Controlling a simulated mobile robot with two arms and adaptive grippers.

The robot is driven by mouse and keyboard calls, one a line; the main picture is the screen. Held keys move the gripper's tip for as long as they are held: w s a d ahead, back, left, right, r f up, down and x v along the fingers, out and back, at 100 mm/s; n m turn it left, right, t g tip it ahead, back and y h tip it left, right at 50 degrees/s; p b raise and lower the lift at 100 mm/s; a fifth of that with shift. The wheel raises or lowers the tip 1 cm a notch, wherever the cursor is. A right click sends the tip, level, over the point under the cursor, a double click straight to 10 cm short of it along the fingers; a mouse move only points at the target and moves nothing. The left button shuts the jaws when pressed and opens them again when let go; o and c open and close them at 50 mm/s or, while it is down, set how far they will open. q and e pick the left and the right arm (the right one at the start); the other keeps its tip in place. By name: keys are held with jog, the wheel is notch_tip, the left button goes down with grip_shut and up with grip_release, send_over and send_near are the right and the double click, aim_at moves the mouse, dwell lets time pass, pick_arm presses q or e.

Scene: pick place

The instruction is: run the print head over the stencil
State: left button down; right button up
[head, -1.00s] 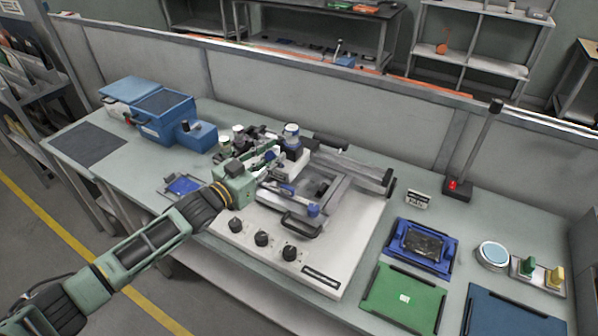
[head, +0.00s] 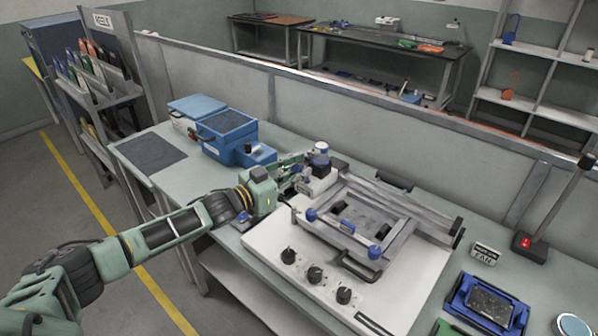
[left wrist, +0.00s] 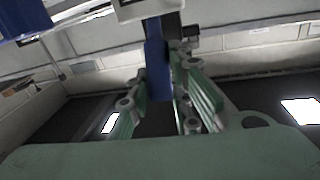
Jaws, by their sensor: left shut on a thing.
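The print head (head: 322,170) is a pale block with a dark part and a blue-topped cylinder, at the back left of the printer. The stencil (head: 368,214) is a dark sheet in a grey frame on the white printer base. A bar with blue knobs (head: 374,252) crosses the frame's front. My left gripper (head: 296,168) reaches the print head from the left. In the left wrist view, the green fingers of my left gripper (left wrist: 160,82) are shut on an upright blue handle (left wrist: 157,58) below a pale block. My right gripper is out of view.
Black dials (head: 315,274) line the printer base's front. A blue box (head: 226,132) stands at the back left, beside a dark mat (head: 151,151). A blue tray (head: 488,303) and a red-lit post (head: 528,246) are on the right. A partition (head: 400,135) runs behind the bench.

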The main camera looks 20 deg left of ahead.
pick_arm(q)
jog(key=shift+a, duration=0.15)
jog(key=c, duration=1.6)
grip_release()
jog(key=shift+a, duration=0.15)
jog(key=shift+o, duration=0.2)
jog(key=shift+s, duration=0.1)
jog(key=v, duration=1.1)
jog(key=shift+s, duration=0.35)
jog(key=shift+a+f, duration=0.1)
